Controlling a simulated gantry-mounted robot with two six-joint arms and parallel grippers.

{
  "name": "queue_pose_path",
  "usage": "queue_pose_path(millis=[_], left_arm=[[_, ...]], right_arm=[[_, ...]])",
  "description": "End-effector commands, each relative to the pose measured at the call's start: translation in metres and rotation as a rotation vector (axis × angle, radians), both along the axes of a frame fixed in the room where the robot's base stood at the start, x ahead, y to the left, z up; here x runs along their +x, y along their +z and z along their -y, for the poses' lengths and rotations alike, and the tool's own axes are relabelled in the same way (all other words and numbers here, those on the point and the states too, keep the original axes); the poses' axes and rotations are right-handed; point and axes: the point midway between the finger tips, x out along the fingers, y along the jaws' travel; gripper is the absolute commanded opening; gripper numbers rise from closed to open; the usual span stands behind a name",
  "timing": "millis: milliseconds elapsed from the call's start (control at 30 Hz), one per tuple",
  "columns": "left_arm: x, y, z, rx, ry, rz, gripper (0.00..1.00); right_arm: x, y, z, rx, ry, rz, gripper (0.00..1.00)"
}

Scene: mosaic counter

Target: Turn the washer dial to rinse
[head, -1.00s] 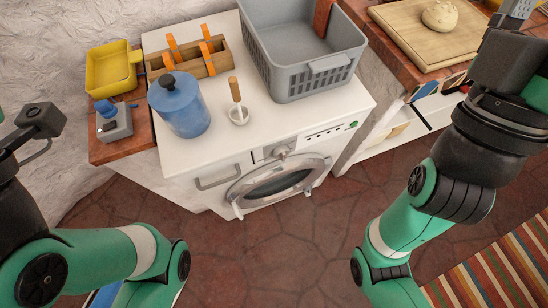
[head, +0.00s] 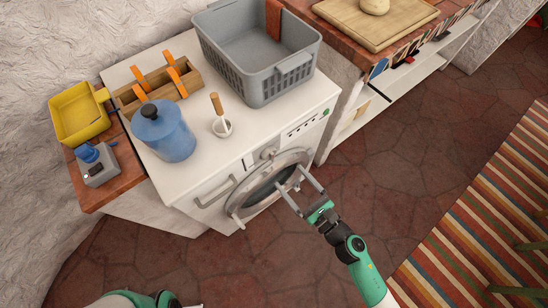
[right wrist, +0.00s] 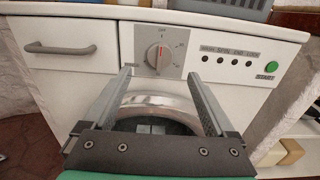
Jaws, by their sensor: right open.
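The white washer (head: 225,172) has a round grey dial (head: 267,153) on its front panel, above the door. In the right wrist view the dial (right wrist: 158,57) faces me on a light grey plate. Its red mark points up toward the top label; the other labels are too small to read surely. My right gripper (head: 288,174) is open and empty in front of the washer. In the right wrist view its fingers (right wrist: 160,73) stand apart on either side of the dial's line, with no visible contact. My left gripper is out of view.
A grey drawer handle (right wrist: 60,48) is left of the dial; a green start button (right wrist: 272,67) is right. The porthole door (head: 270,188) lies below. A blue canister (head: 165,132), brush (head: 219,117) and grey basket (head: 262,82) stand on top.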

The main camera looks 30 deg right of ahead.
Motion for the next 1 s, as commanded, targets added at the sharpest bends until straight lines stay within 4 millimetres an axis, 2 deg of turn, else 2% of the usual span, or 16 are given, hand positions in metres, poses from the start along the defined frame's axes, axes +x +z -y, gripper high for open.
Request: queue_pose_path(millis=[200, 333, 500, 733, 767, 1000], left_arm=[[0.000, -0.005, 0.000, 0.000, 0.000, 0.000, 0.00], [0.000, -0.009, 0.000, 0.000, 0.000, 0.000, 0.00], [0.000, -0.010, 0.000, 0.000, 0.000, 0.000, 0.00], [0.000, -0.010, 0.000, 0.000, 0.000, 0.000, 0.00], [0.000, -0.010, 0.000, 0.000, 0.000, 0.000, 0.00], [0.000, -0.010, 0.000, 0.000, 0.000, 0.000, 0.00]], right_arm=[[0.050, 0.000, -0.011, 0.000, 0.002, 0.004, 0.90], [0.072, 0.000, -0.015, 0.001, 0.001, 0.003, 0.90], [0.085, 0.000, -0.018, 0.001, 0.000, 0.002, 0.90], [0.086, 0.001, -0.018, 0.001, -0.001, 0.001, 0.90], [0.086, 0.001, -0.018, 0.001, -0.001, 0.001, 0.87], [0.086, 0.001, -0.018, 0.001, 0.000, 0.002, 0.43]])
